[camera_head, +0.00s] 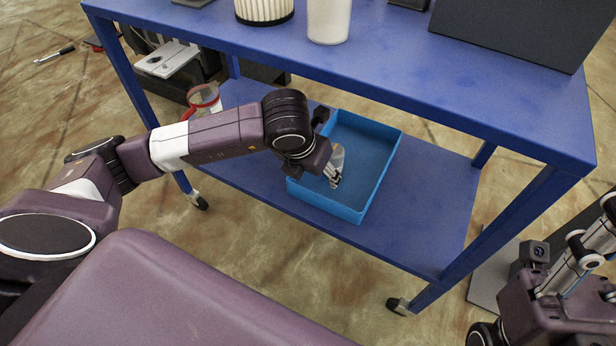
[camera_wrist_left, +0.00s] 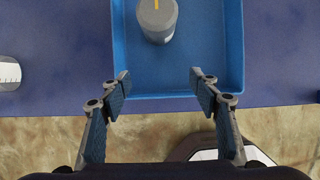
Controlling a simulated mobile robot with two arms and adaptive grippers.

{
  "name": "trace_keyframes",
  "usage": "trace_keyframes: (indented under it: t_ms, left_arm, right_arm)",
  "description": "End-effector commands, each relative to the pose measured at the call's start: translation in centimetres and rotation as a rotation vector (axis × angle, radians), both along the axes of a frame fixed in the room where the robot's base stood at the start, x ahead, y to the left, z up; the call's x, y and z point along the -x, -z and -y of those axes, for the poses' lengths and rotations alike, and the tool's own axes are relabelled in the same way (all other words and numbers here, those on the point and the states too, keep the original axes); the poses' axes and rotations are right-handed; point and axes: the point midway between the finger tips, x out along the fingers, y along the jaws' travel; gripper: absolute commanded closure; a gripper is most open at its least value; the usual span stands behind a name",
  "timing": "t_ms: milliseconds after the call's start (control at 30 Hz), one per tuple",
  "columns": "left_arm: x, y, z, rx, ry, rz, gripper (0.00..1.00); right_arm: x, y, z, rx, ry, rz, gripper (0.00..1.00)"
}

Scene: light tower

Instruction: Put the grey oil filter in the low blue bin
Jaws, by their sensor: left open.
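The grey oil filter (camera_wrist_left: 158,22) is inside the low blue bin (camera_wrist_left: 234,50) in the left wrist view, near the middle top of the picture, with a yellow mark on it. In the head view the blue bin (camera_head: 372,196) sits on the cart's lower shelf, and the filter (camera_head: 338,154) shows only partly beside my left gripper. My left gripper (camera_wrist_left: 162,84) is open and empty over the bin's near edge, its fingers apart from the filter; it also shows in the head view (camera_head: 332,177). My right gripper (camera_head: 580,262) is at the right edge, partly cut off.
The blue cart's upper shelf (camera_head: 420,80) overhangs the back of the lower shelf (camera_head: 430,215). It carries a ribbed white filter (camera_head: 264,10), a white cylinder (camera_head: 328,20) and a dark box (camera_head: 530,28). A red-rimmed clear container (camera_head: 205,100) stands left of the bin. The lower shelf is clear to the right.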

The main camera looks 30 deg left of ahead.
Motion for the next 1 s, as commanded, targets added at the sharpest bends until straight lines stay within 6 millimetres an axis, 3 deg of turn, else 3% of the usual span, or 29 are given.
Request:
trace_keyframes:
  t_ms: [100, 300, 1000]
  left_arm:
    - [1.9, -0.1, -0.1, -0.002, 0.001, -0.001, 0.44]
    - [3.4, 0.0, -0.1, 0.0, 0.0, 0.0, 0.44]
    - [3.5, 0.0, -0.1, 0.0, 0.0, 0.0, 0.44]
  right_arm:
    - [0.0, -0.4, 0.0, -0.001, -0.001, -0.004, 0.6]
    - [0.0, -0.6, 0.0, 0.0, -0.001, -0.003, 0.6]
    - [0.0, -0.7, 0.0, -0.001, 0.0, -0.001, 0.6]
